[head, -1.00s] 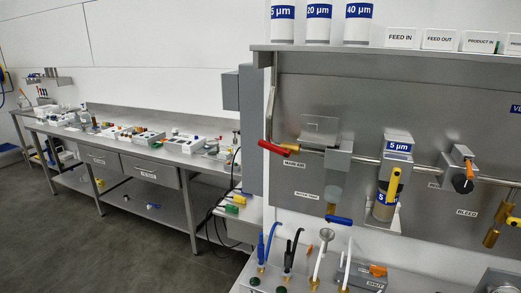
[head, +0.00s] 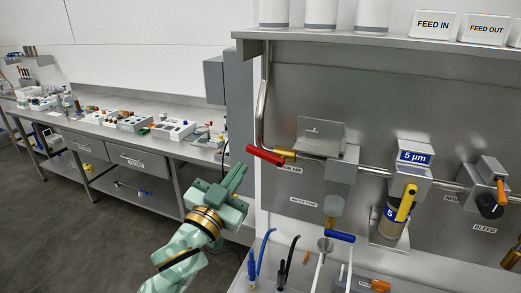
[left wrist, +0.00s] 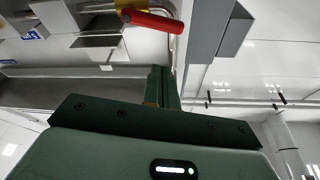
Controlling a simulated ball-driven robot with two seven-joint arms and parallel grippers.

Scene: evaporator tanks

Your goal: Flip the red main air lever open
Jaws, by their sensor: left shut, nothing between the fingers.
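The red main air lever (head: 266,155) sticks out to the left from a brass valve (head: 287,154) on the pipe at the panel's left end. The "MAIN AIR" label below it is partly covered. My left gripper (head: 239,170) is shut and empty, just below and left of the lever, apart from it in the picture. In the left wrist view the red lever (left wrist: 152,22) lies beyond the shut fingers (left wrist: 160,75), with the brass valve (left wrist: 130,5) at its end. My right gripper is in neither view.
A grey regulator (head: 342,170), a blue lever (head: 340,236) and a 5 µm filter with a yellow lever (head: 406,203) are to the right. Hoses (head: 290,258) stand below. A grey box (head: 214,80) is behind left. A long bench (head: 175,150) runs along the wall.

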